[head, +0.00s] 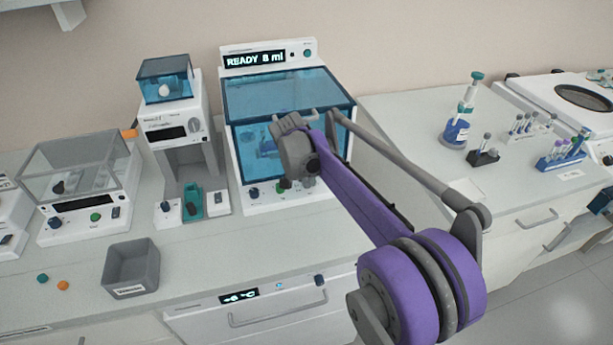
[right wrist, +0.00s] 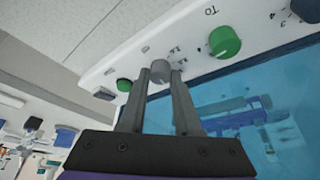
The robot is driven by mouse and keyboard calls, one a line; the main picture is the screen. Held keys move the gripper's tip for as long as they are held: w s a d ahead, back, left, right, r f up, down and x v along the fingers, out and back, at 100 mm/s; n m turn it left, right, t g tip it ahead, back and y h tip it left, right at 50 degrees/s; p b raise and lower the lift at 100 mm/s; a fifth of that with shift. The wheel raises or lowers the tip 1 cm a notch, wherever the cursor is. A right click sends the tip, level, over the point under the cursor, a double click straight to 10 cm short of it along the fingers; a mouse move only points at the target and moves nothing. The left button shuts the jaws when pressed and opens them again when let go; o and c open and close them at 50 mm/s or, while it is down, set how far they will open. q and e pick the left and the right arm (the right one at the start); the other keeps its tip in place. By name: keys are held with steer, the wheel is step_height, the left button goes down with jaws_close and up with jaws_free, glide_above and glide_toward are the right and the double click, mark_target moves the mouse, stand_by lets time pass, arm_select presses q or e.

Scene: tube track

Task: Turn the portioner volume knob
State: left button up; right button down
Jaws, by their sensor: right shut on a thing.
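The portioner (head: 267,48) is the wide white machine with a blue see-through front, and its display reads "READY 8 ml". A row of knobs runs along its lower front panel. In the right wrist view the panel is upside down, and a grey knob (right wrist: 159,68) with small scale marks stands on it. My right gripper (right wrist: 160,83) is shut on this knob, one finger on each side. In the head view my right arm hides the knob and the fingertips. My left gripper is in no view.
A dispenser (head: 177,125) stands left of the portioner. A grey bin (head: 131,270) sits on the bench at the front left. Tube racks (head: 561,158) stand on the right counter.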

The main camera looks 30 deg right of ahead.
steer(key=shift+m, duration=0.5)
steer(key=c, duration=0.6)
jaws_free()
steer(key=v, duration=1)
steer(key=shift+a+r+p, duration=0.25)
steer(key=shift+r+p, duration=0.1)
steer(key=shift+p, duration=0.05)
